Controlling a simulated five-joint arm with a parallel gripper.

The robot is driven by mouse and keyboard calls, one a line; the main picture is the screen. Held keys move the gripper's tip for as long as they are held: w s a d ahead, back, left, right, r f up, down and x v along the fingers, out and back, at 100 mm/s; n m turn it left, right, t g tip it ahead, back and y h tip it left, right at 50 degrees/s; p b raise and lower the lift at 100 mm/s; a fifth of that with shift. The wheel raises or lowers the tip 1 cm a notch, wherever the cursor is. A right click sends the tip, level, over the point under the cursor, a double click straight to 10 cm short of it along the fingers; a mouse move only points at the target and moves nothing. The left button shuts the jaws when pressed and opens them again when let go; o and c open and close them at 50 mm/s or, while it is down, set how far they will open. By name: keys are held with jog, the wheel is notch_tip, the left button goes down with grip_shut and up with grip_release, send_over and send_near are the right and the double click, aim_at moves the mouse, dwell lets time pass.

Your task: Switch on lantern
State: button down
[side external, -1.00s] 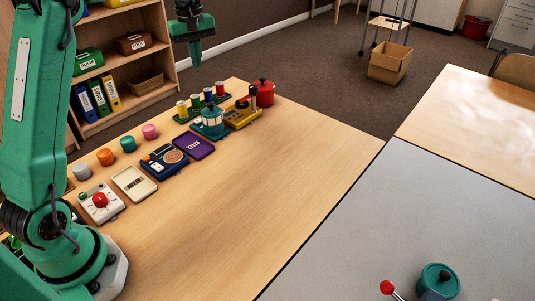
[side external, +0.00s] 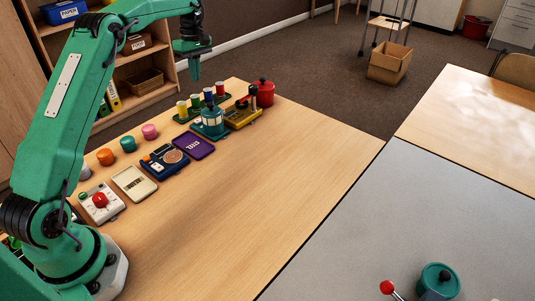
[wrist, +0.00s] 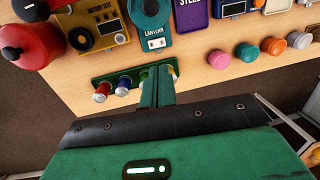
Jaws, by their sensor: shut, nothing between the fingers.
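The lantern (side external: 211,121) is teal with a pale middle and stands on a teal base on the wooden table, between the coloured cups and the yellow box. In the wrist view the lantern (wrist: 150,14) is at the top, and its base shows a "LANTERN" label and a small white switch panel (wrist: 156,44); I cannot tell the switch's position. My gripper (side external: 194,74) hangs above the back edge of the table, higher than the lantern and apart from it. In the wrist view my gripper (wrist: 158,72) is shut and empty, over the row of cups.
Coloured cups (side external: 195,101) stand in a tray behind the lantern. A yellow battery test box (side external: 241,116) and a red pot (side external: 264,94) are to its right. A purple plate (side external: 194,147) lies in front. The table (side external: 250,190) is clear towards the front right.

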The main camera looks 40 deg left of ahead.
aim_at(200, 119)
jog(key=shift+f, duration=0.15)
jog(key=f, duration=0.4)
jog(key=s+f, duration=0.1)
jog(key=f, duration=0.4)
jog(key=s+f, duration=0.1)
jog(key=f, duration=0.3)
jog(key=shift+f, duration=0.3)
jog(key=shift+f, duration=0.1)
dwell(0.3)
jog(key=shift+s+f+t+y, duration=0.35)
jog(key=shift+f+t, duration=0.25)
jog(key=shift+t, duration=0.1)
jog(key=shift+a, duration=0.1)
jog(key=shift+w+r, duration=0.15)
jog(key=shift+w, duration=0.65)
